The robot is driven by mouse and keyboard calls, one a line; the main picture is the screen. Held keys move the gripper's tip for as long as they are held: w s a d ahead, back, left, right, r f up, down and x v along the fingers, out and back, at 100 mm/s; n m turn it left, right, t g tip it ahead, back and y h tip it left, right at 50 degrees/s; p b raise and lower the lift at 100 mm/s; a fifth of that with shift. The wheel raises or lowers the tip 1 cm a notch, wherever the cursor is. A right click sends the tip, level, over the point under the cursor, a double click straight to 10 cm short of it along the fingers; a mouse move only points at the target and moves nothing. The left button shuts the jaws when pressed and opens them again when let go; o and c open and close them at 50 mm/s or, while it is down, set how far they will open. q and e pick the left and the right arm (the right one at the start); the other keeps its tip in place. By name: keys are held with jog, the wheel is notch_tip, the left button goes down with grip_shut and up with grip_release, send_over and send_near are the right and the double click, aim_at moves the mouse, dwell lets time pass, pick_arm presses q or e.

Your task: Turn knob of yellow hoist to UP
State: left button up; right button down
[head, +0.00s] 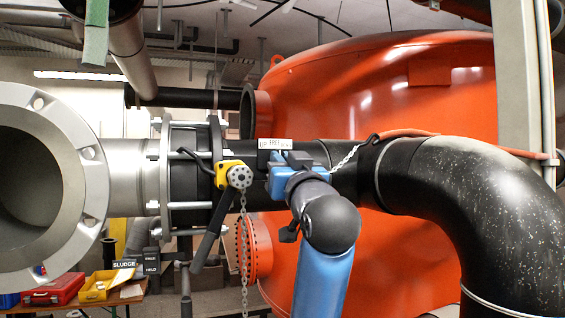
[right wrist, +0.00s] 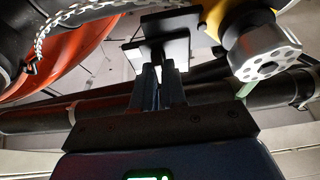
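The yellow hoist (head: 228,172) hangs beside the black pipe in the middle of the head view. It has a round grey wheel with holes (head: 240,177), a black lever and a chain. Just right of it is a small white label (head: 275,144) with UP at its left end. My right gripper (head: 280,162), blue, is right below this label. In the right wrist view its fingertips (right wrist: 160,72) reach a black plate (right wrist: 165,20), with a narrow gap between them. The knob is hidden at the fingertips, and I cannot tell if they grip it. The hoist's wheel (right wrist: 265,52) is close beside.
A large black pipe (head: 480,200) bends down at the right, before a big orange vessel (head: 385,95). A grey flange (head: 90,165) fills the left. The chain (head: 244,240) hangs below the hoist. A red case (head: 53,289) and a yellow bin (head: 97,287) stand at lower left.

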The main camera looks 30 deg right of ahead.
jog(key=shift+n, duration=0.3)
jog(key=shift+d+n+y+b, duration=0.1)
jog(key=shift+n+y+b, duration=0.3)
jog(key=shift+n+y, duration=0.8)
jog(key=shift+a+n+y+b, duration=0.1)
jog(key=shift+n+y+b, duration=0.35)
jog(key=shift+n, duration=1.4)
jog(key=shift+d+n+y+b, duration=0.1)
jog(key=shift+n+y+b, duration=0.25)
jog(key=shift+n+y, duration=0.85)
jog(key=shift+n+h, duration=0.35)
jog(key=shift+n, duration=0.1)
jog(key=c, duration=1.2)
grip_release()
